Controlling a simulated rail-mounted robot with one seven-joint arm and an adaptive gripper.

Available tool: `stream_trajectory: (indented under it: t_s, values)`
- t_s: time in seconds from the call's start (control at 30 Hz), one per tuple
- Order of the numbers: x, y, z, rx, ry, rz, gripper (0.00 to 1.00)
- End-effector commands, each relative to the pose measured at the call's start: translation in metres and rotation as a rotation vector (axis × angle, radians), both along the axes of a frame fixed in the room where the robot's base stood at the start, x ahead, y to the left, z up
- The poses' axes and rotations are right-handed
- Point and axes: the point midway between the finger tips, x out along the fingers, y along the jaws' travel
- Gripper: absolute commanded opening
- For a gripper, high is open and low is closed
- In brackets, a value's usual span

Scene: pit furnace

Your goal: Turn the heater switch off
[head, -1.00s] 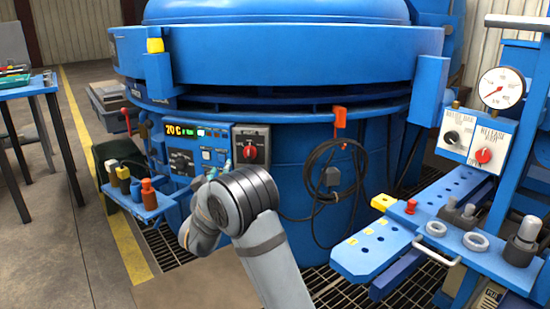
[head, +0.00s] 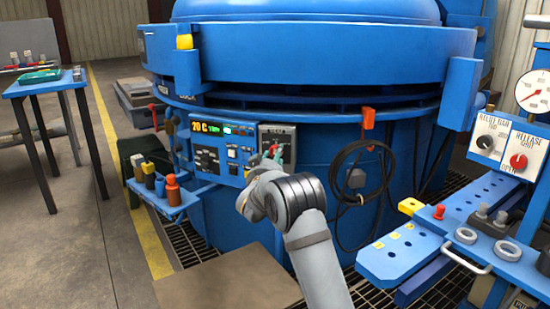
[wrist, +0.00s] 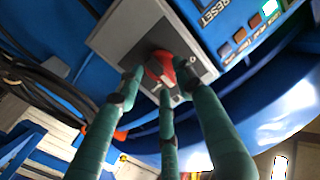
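The switch plate (head: 287,133), grey, is on the right end of the furnace's control panel (head: 222,150); its label is too small to read. It bears a red rotary knob (wrist: 160,64). My gripper (wrist: 160,88) is at this plate, its teal fingers spread around the knob, one on each side and one below. The fingertips look very close to the knob; I cannot tell whether they touch it. In the head view my wrist and the fingers partly hide the knob, so its exact pointing is unclear.
A display on the panel reads about 20 C. A small shelf (head: 172,208) with bottles stands to the left. A black cable coil (head: 362,175) hangs to the right. A blue bench (head: 395,258) and a release panel (head: 508,140) are at the right.

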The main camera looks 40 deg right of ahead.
Motion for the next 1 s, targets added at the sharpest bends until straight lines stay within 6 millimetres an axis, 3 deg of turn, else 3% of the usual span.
stream_trajectory:
  t_s: [0.6, 1.0]
  values:
    - [-0.0003, 0.0003, -0.0001, 0.000, 0.000, 0.000, 0.01]
    - [-0.0001, 0.0004, 0.0000, -0.012, 0.015, 0.000, 0.00]
